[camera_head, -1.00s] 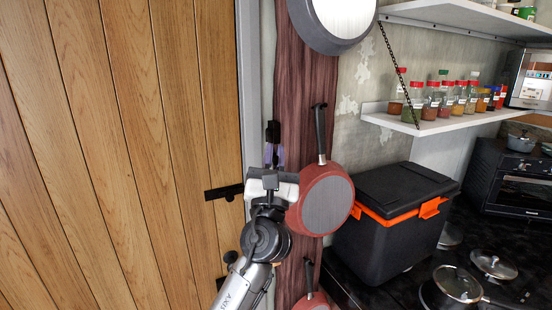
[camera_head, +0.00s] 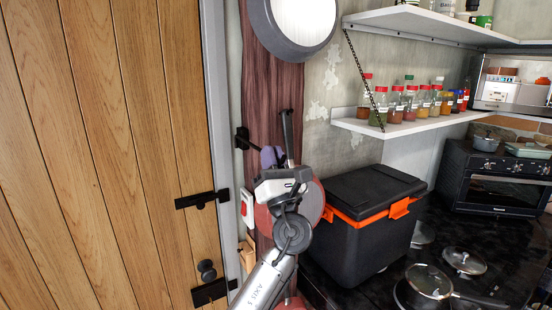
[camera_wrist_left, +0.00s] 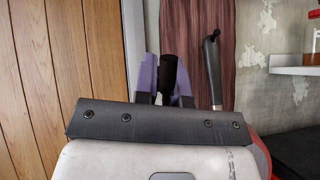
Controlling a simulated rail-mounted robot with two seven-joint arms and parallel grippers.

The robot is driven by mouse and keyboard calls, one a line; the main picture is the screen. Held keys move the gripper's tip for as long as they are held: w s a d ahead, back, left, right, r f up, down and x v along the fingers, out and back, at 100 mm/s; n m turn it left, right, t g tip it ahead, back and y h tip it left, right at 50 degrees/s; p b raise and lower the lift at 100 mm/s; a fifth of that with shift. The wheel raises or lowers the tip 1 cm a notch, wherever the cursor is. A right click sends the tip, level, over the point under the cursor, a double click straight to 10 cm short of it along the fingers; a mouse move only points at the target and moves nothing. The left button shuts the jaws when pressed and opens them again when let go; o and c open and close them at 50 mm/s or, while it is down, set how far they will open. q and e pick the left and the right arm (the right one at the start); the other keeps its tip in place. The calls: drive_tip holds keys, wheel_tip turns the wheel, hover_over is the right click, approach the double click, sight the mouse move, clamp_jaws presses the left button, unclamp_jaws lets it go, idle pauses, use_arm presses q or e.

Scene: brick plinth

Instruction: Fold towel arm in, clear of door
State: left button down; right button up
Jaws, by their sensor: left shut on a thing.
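The black towel arm (camera_head: 243,138) shows on the narrow wall strip just right of the door. It reaches right to my left gripper (camera_head: 271,156). In the left wrist view, the purple fingers of my left gripper (camera_wrist_left: 166,76) are shut on its dark bar (camera_wrist_left: 169,74). The fingers hide part of the bar. The wooden door (camera_head: 110,150) stands at the left, with black latch hardware (camera_head: 203,199) near its edge. The gripper and the visible towel arm are right of the door and its grey frame. My right gripper is not in view.
A red pan (camera_head: 316,203) hangs on the dark red plank, close behind my gripper, with its handle (camera_head: 288,135) beside the fingers. A larger pan (camera_head: 292,22) hangs above. A black and orange box (camera_head: 360,235) and a spice shelf (camera_head: 400,125) stand to the right.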

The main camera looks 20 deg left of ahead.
use_arm(q)
drive_tip(key=shift+w+f, duration=0.1)
drive_tip(key=shift+f, duration=0.1)
drive_tip(key=c, duration=1.6)
unclamp_jaws()
drive_tip(key=shift+c, duration=0.2)
drive_tip(key=o, duration=0.4)
drive_tip(key=shift+r, duration=0.1)
drive_tip(key=shift+o, duration=0.2)
drive_tip(key=b+v, duration=0.3)
drive_tip(key=v, duration=1.1)
drive_tip(key=shift+w+r, duration=0.1)
